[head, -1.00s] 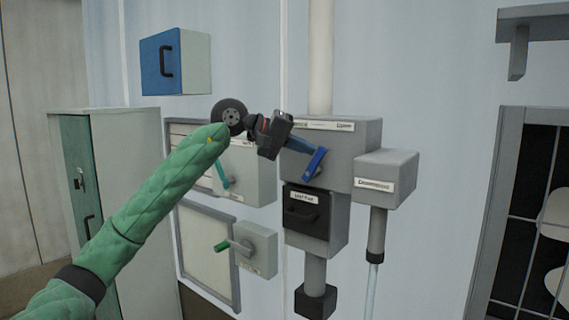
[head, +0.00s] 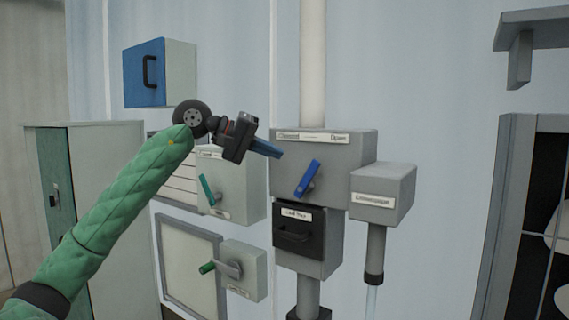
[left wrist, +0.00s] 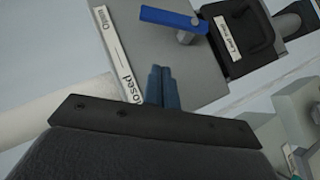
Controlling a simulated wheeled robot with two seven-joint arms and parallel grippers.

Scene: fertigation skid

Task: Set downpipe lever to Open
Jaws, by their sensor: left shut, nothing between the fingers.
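The downpipe lever (head: 307,179) is a blue handle on the front of a grey box (head: 355,160). It tilts up to the right in the head view. A label strip (head: 312,137) above it reads "Closed" at its left end and "Open" at its right. The lever also shows in the left wrist view (left wrist: 172,17). My left gripper (head: 279,153) is shut and empty, its blue fingers just left of the lever near the box's upper left. It looks apart from the lever. My right gripper is not in view.
A black leaf-trap drawer (head: 298,236) is below the lever box. A side box (head: 383,193) is at right. A blue-doored cabinet (head: 150,74) hangs upper left.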

